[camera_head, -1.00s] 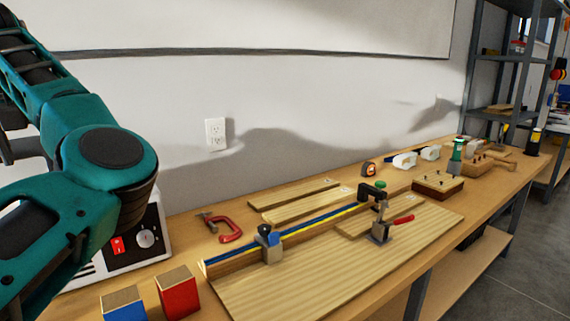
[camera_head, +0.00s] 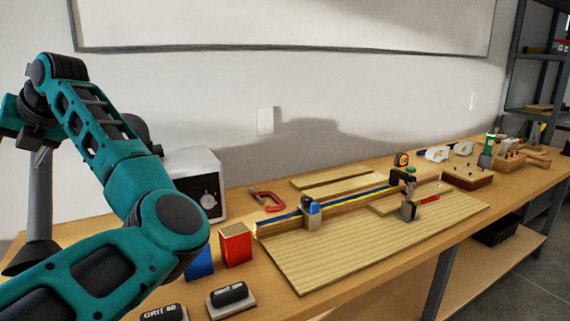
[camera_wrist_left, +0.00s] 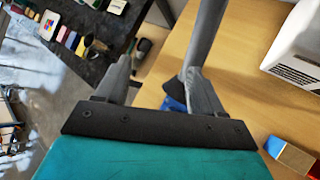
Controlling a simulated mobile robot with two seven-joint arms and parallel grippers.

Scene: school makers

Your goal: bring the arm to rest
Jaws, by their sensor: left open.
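My left arm (camera_head: 130,180) comes in from the lower left, bends at its elbow and rises to the wrist at the far left. A blue thing (camera_wrist_left: 172,104) shows partly behind the right-hand finger, below on the wood. My right gripper is in neither view.
The arm partly hides the blue block. A shelf (camera_head: 520,60) stands far right.

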